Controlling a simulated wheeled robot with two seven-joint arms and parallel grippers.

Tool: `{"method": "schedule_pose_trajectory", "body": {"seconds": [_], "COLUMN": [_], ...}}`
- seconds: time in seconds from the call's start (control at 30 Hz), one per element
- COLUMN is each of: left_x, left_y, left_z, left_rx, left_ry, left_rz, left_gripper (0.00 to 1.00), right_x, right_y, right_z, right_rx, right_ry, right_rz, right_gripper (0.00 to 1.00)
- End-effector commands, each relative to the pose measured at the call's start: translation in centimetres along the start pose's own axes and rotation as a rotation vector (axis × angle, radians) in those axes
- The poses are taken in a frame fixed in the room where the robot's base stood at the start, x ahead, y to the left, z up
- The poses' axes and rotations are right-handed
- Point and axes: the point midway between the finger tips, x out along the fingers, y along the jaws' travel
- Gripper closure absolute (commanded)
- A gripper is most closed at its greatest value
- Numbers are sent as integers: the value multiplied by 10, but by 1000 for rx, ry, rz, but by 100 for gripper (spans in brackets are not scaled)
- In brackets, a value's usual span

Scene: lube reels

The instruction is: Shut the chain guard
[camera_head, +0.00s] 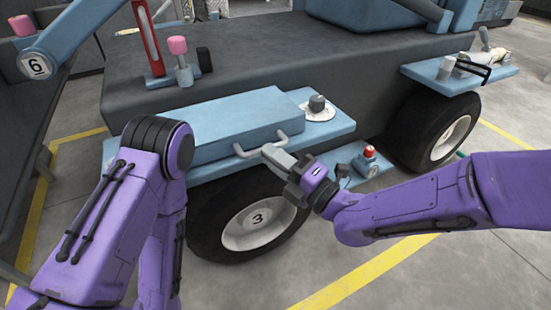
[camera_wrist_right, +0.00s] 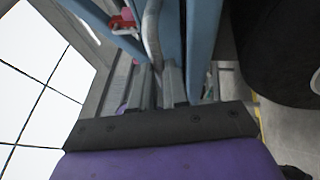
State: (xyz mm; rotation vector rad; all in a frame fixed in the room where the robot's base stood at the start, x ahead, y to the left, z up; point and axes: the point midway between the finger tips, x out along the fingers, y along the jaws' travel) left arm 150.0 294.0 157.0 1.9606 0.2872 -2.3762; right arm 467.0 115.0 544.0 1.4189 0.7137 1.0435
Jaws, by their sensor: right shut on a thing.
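The chain guard appears to be the long blue box-like cover (camera_head: 235,122) with a grey bar handle (camera_head: 247,152) on its front edge. It lies low along the blue ledge of the machine; I cannot tell whether a gap remains beneath it. My right gripper (camera_head: 277,158) is shut on the handle near its right end. In the right wrist view, the curved grey handle (camera_wrist_right: 152,32) runs down between the fingers of the right gripper (camera_wrist_right: 158,85), with blue panels beside it. My left arm shows at left, but its gripper is out of view.
A grey knob on a white disc (camera_head: 319,110) stands right of the cover. A red-topped fitting (camera_head: 369,153) sits on a lower blue step. A wheel marked 3 (camera_head: 257,218) is below. A pink-capped bottle (camera_head: 181,62) stands behind. Open floor lies in front.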

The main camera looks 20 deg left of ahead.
Motion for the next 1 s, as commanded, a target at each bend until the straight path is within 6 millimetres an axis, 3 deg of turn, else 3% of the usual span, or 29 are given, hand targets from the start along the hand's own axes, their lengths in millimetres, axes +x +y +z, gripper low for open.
{"method": "schedule_pose_trajectory", "body": {"seconds": [0.17,0.2,0.27,0.63,1.0], "left_x": [0,0,0,-1,-7], "left_y": [0,0,0,0,4], "left_z": [0,0,0,-2,-13], "left_rx": [-1,-1,-1,-10,-87], "left_ry": [1,1,2,12,101], "left_rz": [0,0,0,0,0], "left_gripper": [29,29,29,29,29], "right_x": [0,0,0,-8,-88], "right_y": [-1,-1,-1,-1,0], "right_z": [2,2,2,1,2], "right_rx": [0,0,0,2,3], "right_ry": [-6,-6,-5,-3,-5], "right_rz": [-2,-3,-3,-4,-3], "right_gripper": [100,79,60,60,60]}}
